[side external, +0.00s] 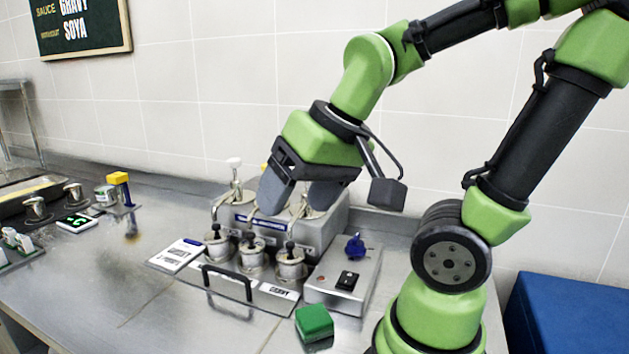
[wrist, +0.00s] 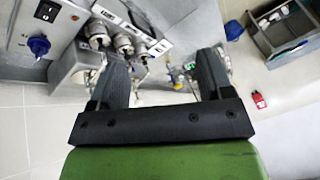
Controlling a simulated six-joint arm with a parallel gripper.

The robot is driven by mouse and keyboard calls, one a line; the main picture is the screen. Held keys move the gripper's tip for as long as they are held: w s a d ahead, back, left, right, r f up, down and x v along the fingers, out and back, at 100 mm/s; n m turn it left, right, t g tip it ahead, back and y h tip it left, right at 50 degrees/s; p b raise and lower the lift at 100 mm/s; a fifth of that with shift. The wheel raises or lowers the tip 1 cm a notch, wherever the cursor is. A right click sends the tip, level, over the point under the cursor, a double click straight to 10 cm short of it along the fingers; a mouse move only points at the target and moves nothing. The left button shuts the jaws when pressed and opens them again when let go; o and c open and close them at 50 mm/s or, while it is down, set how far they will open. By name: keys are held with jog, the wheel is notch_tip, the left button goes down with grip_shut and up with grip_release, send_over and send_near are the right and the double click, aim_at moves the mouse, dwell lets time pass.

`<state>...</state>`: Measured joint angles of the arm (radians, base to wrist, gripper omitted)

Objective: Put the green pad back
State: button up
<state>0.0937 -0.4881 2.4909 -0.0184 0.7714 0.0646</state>
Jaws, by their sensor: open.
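The green pad (side external: 314,321) is a small green block on the steel counter, in front of the grey control box, in the side view. I do not see it in the wrist view. My gripper (side external: 297,197) is open and empty, with its dark fingers pointing down over the sauce dispenser unit (side external: 318,240). It is above and to the left of the pad, well apart from it. In the wrist view my gripper (wrist: 160,62) has its fingers wide apart with nothing held between them.
The control box (side external: 325,300) with a blue knob and black switch stands beside the pad. Several metal pots with black knobs stand before the dispenser, by a black handle (side external: 227,283). A yellow-topped piece (side external: 118,178) and a green display (side external: 76,220) are left. The front counter is clear.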

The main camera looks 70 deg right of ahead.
jog(key=shift+n+t+y, duration=0.6)
jog(key=shift+n+t, duration=0.1)
jog(key=shift+t, duration=0.1)
jog(key=s+a+r, duration=0.2)
jog(key=s+r, duration=0.1)
jog(key=shift+a, duration=0.3)
